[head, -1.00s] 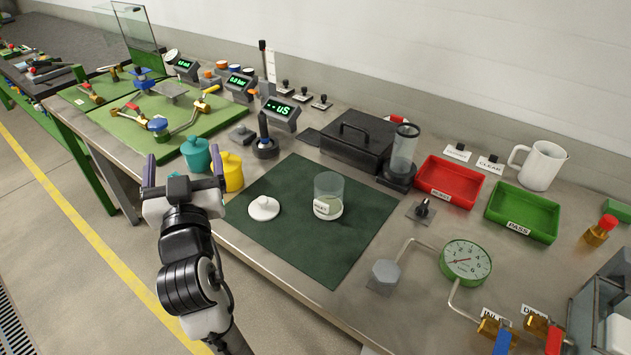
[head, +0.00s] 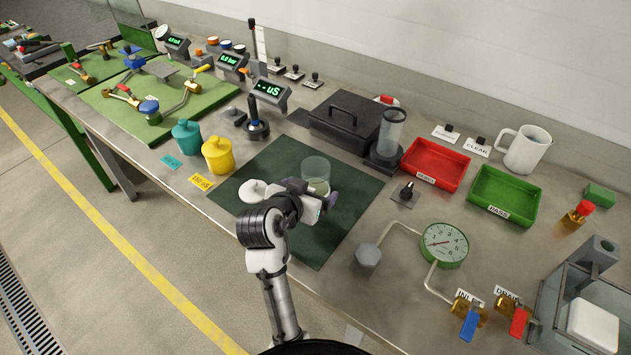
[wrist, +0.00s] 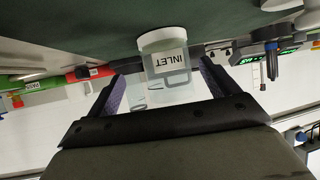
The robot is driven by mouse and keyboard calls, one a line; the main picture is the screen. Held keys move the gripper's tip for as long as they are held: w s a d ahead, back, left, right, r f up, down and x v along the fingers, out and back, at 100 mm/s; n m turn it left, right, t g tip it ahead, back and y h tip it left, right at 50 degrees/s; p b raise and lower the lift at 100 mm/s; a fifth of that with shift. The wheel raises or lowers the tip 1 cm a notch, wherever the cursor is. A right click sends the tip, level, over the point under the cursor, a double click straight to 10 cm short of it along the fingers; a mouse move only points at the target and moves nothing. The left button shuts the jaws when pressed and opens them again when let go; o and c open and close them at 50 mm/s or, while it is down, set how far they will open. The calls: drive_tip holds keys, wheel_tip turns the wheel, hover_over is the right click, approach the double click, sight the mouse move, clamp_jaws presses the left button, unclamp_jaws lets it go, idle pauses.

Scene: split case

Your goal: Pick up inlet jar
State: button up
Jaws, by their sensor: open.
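The inlet jar is a clear glass jar (head: 316,167) standing upright on the dark green mat (head: 270,158), its lower part partly hidden behind my gripper (head: 318,191). In the wrist view, which looks upside down, the jar (wrist: 158,42) shows a whitish lower part and a white INLET label. My gripper (wrist: 165,88) is open, with one finger on each side of the jar in that picture. I cannot tell whether either finger touches it.
Yellow (head: 217,156) and teal (head: 187,136) lidded pots stand left of the mat. A black case (head: 345,128) and a clear cylinder on a dark base (head: 390,130) stand behind it. Red (head: 436,165) and green (head: 505,195) trays and a pressure gauge (head: 444,245) lie to the right.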

drive_tip(key=shift+w+a+p+x, duration=0.15)
drive_tip(key=shift+p+x, duration=0.4)
drive_tip(key=shift+x, duration=0.95)
drive_tip(key=shift+w+a+p+x, duration=0.1)
drive_tip(key=shift+a+p+x, duration=0.3)
drive_tip(key=shift+x, duration=1.05)
drive_tip(key=shift+s+d+r, duration=0.1)
drive_tip(key=shift+d, duration=0.05)
drive_tip(key=c, duration=1.1)
drive_tip(key=shift+r, duration=0.1)
